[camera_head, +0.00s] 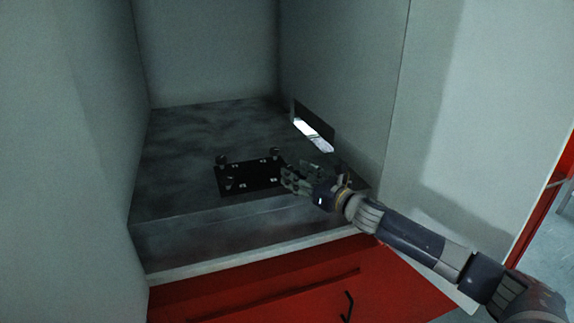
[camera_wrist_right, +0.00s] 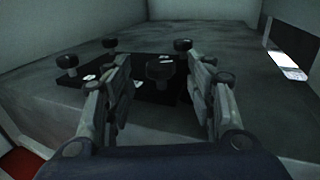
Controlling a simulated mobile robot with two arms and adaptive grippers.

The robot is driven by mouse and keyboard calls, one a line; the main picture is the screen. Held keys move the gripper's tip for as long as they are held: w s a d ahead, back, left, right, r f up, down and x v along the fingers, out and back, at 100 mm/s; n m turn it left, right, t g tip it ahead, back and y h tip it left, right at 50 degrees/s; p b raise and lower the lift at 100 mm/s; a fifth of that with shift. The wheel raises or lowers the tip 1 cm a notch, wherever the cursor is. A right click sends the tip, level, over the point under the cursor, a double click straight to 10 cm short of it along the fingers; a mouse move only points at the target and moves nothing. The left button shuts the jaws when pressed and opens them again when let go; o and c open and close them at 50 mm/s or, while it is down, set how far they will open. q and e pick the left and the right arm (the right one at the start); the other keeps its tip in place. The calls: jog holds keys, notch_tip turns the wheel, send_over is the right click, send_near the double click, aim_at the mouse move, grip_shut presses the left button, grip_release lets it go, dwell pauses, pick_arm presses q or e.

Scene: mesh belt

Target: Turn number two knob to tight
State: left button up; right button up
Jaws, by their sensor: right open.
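A black plate (camera_head: 250,177) with dark round knobs at its corners lies on the grey surface. In the right wrist view, the nearest knob (camera_wrist_right: 160,70) shows in the gap between my right gripper's fingers (camera_wrist_right: 160,75), apart from both. Other knobs are at the far right (camera_wrist_right: 183,45), far left (camera_wrist_right: 110,43) and near left (camera_wrist_right: 67,61). Small white labels lie beside the knobs, too small to read, so I cannot tell which is number two. My right gripper (camera_head: 288,178) is open and empty at the plate's right end, hiding part of it. My left gripper is not in view.
Pale walls enclose the grey surface (camera_head: 190,140) at the left, back and right. The right wall has a slot (camera_head: 314,134) with a bright opening. A red front (camera_head: 250,295) with a black handle (camera_head: 348,305) lies below. The surface left of the plate is clear.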

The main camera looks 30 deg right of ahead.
aim_at(287, 167)
jog(key=w+p, duration=0.1)
jog(key=w, duration=0.2)
jog(key=shift+w+a+r, duration=0.1)
jog(key=shift+a+r, duration=0.05)
jog(key=shift+w+a+p, duration=0.15)
jog(key=shift+w+p, duration=0.25)
jog(key=shift+w, duration=0.4)
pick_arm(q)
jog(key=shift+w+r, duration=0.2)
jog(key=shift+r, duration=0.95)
pick_arm(e)
jog(key=shift+f, duration=0.2)
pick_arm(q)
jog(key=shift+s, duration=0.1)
pick_arm(e)
jog(key=c, duration=1.1)
